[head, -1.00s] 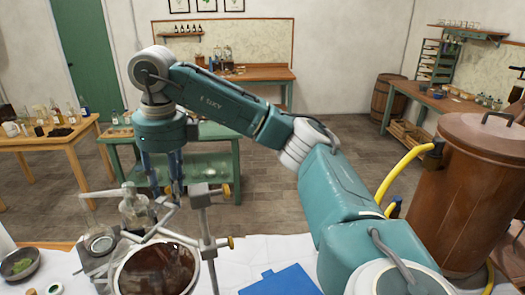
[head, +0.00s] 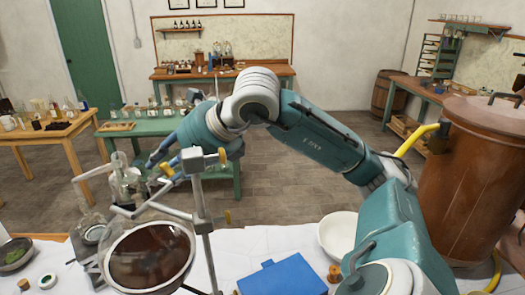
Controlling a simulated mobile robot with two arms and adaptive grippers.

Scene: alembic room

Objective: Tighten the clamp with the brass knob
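A grey metal stand (head: 203,225) rises beside a round glass vessel of dark brown liquid (head: 150,257). A clamp arm (head: 165,209) reaches left from the stand. One brass knob (head: 228,216) sticks out to the right of the stand at the clamp's height. Another small brass knob (head: 222,156) sits near the stand's top. My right gripper (head: 150,177) points left and down, its two blue fingers apart and apparently empty. It is above the clamp arm and left of the stand's top, close to a glass flask (head: 126,180). My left gripper is not in view.
A blue box (head: 282,277), a small corked bottle (head: 334,273) and a white bowl (head: 338,233) are on the white-covered table. A large copper vat (head: 465,185) stands at the right. A green bench (head: 180,126) with glassware is behind my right gripper.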

